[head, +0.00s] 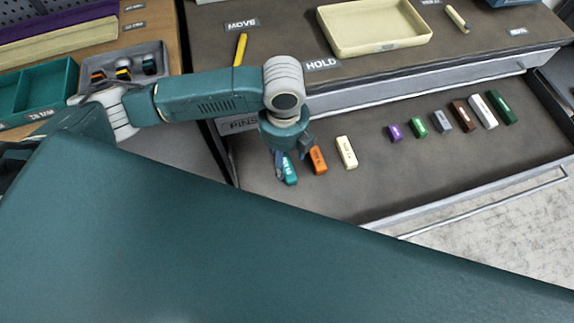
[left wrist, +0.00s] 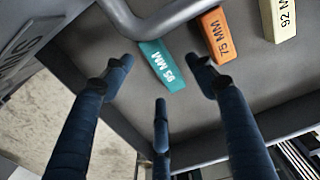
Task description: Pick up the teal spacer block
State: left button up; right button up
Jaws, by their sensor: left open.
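The teal spacer block (head: 291,172) lies in the open drawer, at the left end of a row of blocks, partly hidden by my left gripper (head: 292,156) in the head view. In the left wrist view the teal block (left wrist: 163,66) shows its "MM" label and lies ahead of the spread fingers of my left gripper (left wrist: 161,80). The fingers are open and empty, with one on each side of the block's line and a third below. I cannot tell how high they are above it. My right gripper is not in view.
An orange block (head: 317,160) marked 75 MM lies close right of the teal one, then a cream block (head: 346,152). Several more blocks lie farther right in the drawer (head: 400,180). A cream tray (head: 372,48) stands on the worktop above. The drawer's front is clear.

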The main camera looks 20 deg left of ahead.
aim_at(284, 164)
pick_arm(q)
jog(key=shift+s+f, duration=0.1)
jog(key=shift+f, duration=1.75)
jog(key=c, duration=1.4)
jog(key=shift+r, duration=0.15)
